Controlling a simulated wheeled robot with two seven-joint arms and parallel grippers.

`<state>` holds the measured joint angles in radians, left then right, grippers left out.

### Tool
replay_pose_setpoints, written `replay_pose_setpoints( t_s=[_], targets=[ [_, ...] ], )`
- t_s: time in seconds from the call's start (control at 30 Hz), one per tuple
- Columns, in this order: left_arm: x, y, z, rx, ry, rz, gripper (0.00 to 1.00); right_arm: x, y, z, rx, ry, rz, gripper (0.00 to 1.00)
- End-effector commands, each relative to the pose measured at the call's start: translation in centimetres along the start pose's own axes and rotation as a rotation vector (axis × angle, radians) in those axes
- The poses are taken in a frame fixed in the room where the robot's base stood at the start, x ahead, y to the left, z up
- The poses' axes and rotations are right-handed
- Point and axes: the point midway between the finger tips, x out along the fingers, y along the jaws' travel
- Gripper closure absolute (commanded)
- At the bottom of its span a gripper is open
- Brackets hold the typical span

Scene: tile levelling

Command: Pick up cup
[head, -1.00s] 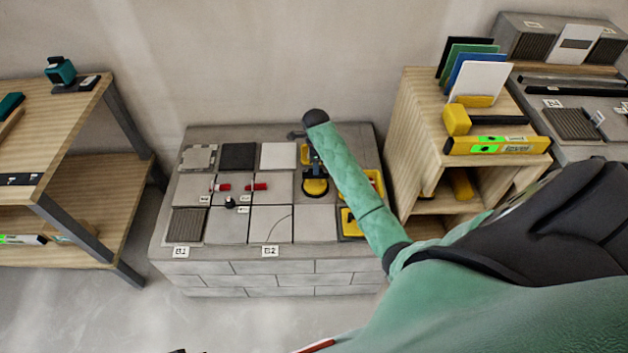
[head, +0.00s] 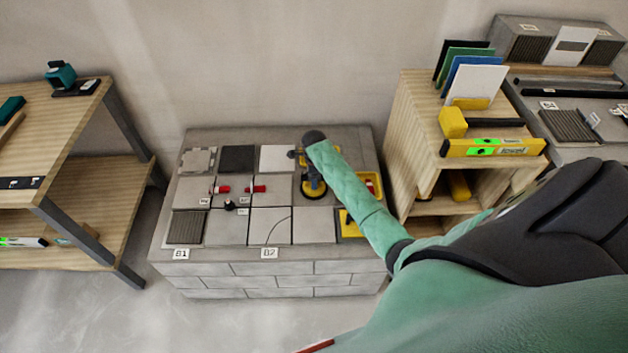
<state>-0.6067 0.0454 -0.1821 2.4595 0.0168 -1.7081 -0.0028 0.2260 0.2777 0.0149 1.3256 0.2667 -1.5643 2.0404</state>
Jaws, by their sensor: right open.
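The cup appears to be the suction cup (head: 313,190), a round yellow-and-black disc with a dark upright handle. It stands on a grey tile on the block-built bench. My right arm reaches over the bench from the right. My right gripper (head: 300,156) is small and dark at the arm's end, just above and behind the suction cup's handle. It is open, and its fingers are partly hidden by my wrist. I cannot tell whether they touch the handle. My left gripper is not in view.
The bench (head: 215,257) holds grey, black and white tiles, with red-ended clips on them. Yellow trays (head: 349,226) lie right of the cup, partly behind my forearm. A wooden shelf (head: 410,110) with a yellow level (head: 492,148) stands right; another wooden shelf (head: 75,110) stands left.

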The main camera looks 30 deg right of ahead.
Motion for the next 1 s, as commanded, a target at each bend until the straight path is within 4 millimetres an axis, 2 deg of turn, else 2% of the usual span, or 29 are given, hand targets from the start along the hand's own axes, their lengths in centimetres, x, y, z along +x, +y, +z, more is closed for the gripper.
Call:
replay_pose_setpoints(
  t_s=[0.03,0.23,0.6,0.73,0.87,1.0],
  targets=[
    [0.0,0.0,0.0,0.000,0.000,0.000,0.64,0.0,0.0,0.0,0.000,0.000,0.000,0.60],
    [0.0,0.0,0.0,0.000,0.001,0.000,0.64,0.0,0.0,0.0,0.000,0.000,0.000,1.00],
    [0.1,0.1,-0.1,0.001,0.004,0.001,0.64,-0.5,-0.1,0.1,0.000,-0.001,-0.001,1.00],
    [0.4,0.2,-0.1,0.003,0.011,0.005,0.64,-1.9,-0.1,0.1,0.000,-0.002,-0.003,1.00],
    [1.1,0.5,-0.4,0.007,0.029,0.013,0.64,-4.4,-0.1,0.0,0.001,-0.003,-0.004,1.00],
    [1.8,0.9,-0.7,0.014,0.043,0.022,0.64,-5.9,0.5,-3.3,0.001,0.001,-0.002,1.00]
  ],
)
